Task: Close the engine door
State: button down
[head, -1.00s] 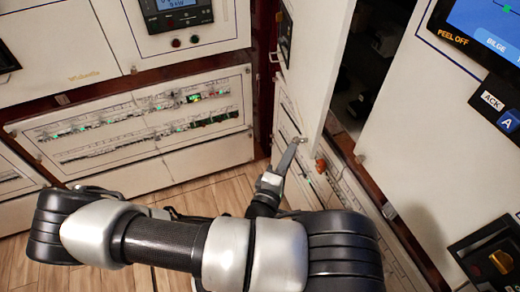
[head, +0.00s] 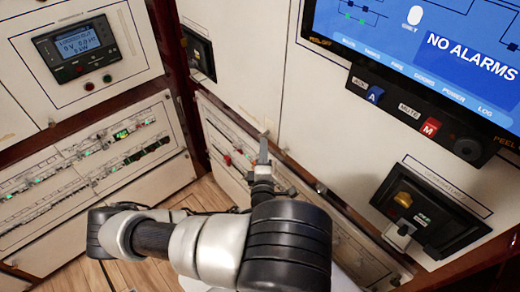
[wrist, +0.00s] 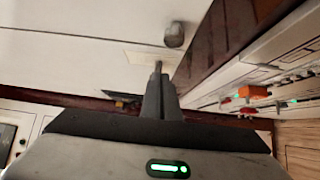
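The engine door, which I take to be the white panel (head: 242,65) left of the large screen, looks closed or nearly closed in the head view. No dark opening shows at its right edge. I cannot tell whether it is fully flush. My gripper (head: 263,142) is at the door's lower right corner, its fingers together and pointing up. In the wrist view, the shut fingers (wrist: 159,68) show in front of a white surface (wrist: 80,35), close to a small round metal knob (wrist: 174,34). Nothing shows between the fingers. Whether they touch the door is unclear.
Breaker rows (head: 110,145) are at the left, below a small display (head: 75,48). A lower breaker panel (head: 225,150) lies beneath the door. Wooden floor (head: 130,272) shows bottom left.

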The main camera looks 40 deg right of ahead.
jog(key=shift+s+d+r+g+h, duration=0.15)
jog(key=shift+s+d+r+h, duration=0.1)
jog(key=shift+d, duration=0.3)
jog(key=shift+s+d+r+g+h, duration=0.15)
jog(key=shift+s+d+r, duration=0.1)
jog(key=shift+d, duration=0.25)
jog(key=w+a+f+v, duration=0.1)
jog(key=v, duration=1.1)
jog(key=shift+s+a+y, duration=0.25)
jog(key=shift+a+y, duration=0.05)
jog(key=shift+y, duration=0.1)
